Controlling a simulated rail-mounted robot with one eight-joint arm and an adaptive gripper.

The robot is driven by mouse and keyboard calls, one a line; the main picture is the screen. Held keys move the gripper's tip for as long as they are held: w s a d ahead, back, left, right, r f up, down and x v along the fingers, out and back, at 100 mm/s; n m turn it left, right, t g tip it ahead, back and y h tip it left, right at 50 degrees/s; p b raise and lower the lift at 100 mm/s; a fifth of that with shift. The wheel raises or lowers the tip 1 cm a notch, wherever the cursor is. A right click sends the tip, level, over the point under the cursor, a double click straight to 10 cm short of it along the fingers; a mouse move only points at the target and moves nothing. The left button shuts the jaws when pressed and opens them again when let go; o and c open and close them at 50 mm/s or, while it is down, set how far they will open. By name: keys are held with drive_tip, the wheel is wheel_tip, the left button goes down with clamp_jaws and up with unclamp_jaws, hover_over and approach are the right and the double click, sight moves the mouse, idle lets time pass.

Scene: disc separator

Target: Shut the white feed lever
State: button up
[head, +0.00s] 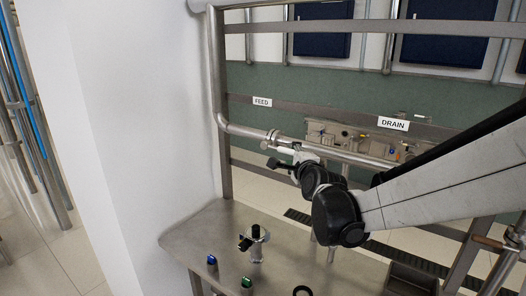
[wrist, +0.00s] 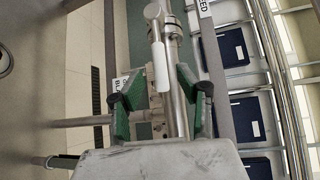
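The white feed lever (wrist: 161,68) shows in the wrist view as a pale handle with a rounded metal end at the top, lying along the steel pipe. My gripper (wrist: 158,72) has green-lined fingers, spread wide. One finger is on each side of the lever, with a gap visible on both sides. How deep the lever sits between them is unclear. In the head view my gripper (head: 286,162) is at the pipe just below the FEED label (head: 262,101); the lever is small and largely hidden there by the gripper.
The steel pipe (head: 240,130) runs along the frame behind my gripper. A DRAIN label (head: 393,123) and a valve block (head: 340,135) are to the right. The steel table (head: 200,235) below carries a small metal fitting (head: 256,245), a blue knob (head: 212,261) and a green knob (head: 246,283).

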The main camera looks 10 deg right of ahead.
sight(289, 152)
drive_tip(key=shift+w+f, duration=0.15)
drive_tip(key=shift+w, duration=1.05)
drive_tip(key=shift+w+f, duration=0.15)
drive_tip(key=shift+w, duration=1.05)
clamp_jaws()
